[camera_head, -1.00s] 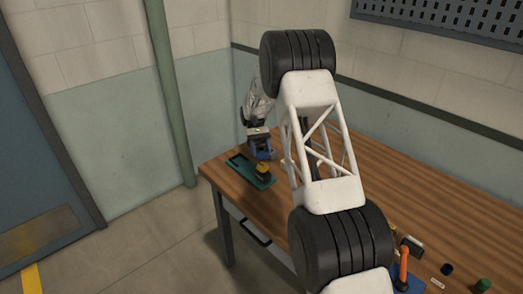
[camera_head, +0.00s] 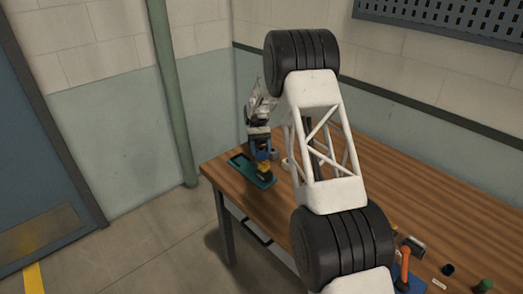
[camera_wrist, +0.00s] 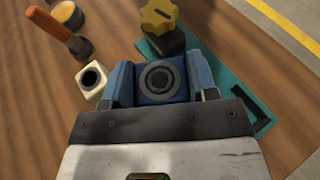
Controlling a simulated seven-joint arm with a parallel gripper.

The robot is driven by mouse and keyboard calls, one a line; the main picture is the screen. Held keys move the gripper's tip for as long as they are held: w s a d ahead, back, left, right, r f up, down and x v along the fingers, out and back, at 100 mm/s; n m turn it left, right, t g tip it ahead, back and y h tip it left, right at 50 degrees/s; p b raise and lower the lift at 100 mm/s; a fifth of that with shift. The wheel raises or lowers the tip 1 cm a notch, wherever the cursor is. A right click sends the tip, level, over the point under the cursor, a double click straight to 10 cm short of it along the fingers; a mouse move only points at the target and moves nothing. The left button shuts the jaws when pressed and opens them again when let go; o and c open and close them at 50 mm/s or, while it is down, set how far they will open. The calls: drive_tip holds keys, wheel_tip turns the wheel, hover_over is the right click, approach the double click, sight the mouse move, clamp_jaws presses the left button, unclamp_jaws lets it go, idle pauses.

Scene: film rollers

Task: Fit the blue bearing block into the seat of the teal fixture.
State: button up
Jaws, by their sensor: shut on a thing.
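In the wrist view, my gripper (camera_wrist: 161,84) has its blue fingers closed on both sides of the blue bearing block (camera_wrist: 160,96), whose round grey bore faces the camera. The teal fixture (camera_wrist: 228,72) lies on the bench beyond and to the right of the block, partly hidden by my right finger. A yellow knob (camera_wrist: 158,15) on a dark block stands at its far end. In the head view, the teal fixture (camera_head: 239,162) lies near the bench's left corner, with my gripper (camera_head: 261,153) over or beside its back edge. I cannot tell whether the block touches the fixture.
A cream block with a round hole (camera_wrist: 91,81) sits close to my left finger. An orange-handled tool (camera_wrist: 52,24) and a yellow-topped cylinder (camera_wrist: 68,14) stand farther left. Several small parts lie near the head view's lower right. The wooden bench between is mostly clear.

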sight(241, 161)
drive_tip(key=shift+a+m+y, duration=0.25)
drive_tip(key=shift+m+y, duration=0.15)
drive_tip(key=shift+y, duration=0.1)
drive_tip(key=shift+s+a+r+m+y, duration=0.1)
drive_tip(key=shift+s+a+m+y, duration=0.05)
drive_tip(key=shift+a+m+y, duration=0.4)
drive_tip(key=shift+s+a+r+m+y, duration=0.15)
drive_tip(key=shift+a+m+y, duration=0.15)
drive_tip(key=shift+m+y, duration=0.45)
drive_tip(key=a+m+y, duration=0.1)
drive_tip(key=a+r+m+y, duration=0.1)
drive_tip(key=y, duration=0.1)
drive_tip(key=shift+a+m+y, duration=0.2)
drive_tip(key=shift+m+y, duration=0.1)
drive_tip(key=shift+m, duration=0.1)
drive_tip(key=shift+w+a+r+m+t+y, duration=0.35)
drive_tip(key=shift+a+r+m+t+y, duration=0.3)
drive_tip(key=shift+m+y, duration=0.2)
drive_tip(key=shift+w+a+r+m+t+y, duration=0.4)
drive_tip(key=shift+a+r+m+t+y, duration=0.25)
drive_tip(key=shift+m+y, duration=0.25)
drive_tip(key=shift+w+a+r+m+t+y, duration=0.35)
drive_tip(key=shift+a+r+m+t+y, duration=0.25)
drive_tip(key=shift+m+y, duration=0.25)
drive_tip(key=shift+a+f, duration=0.1)
drive_tip(key=shift+f, duration=0.1)
drive_tip(key=shift+f, duration=4)
drive_tip(key=shift+f, duration=0.25)
drive_tip(key=o, duration=1.3)
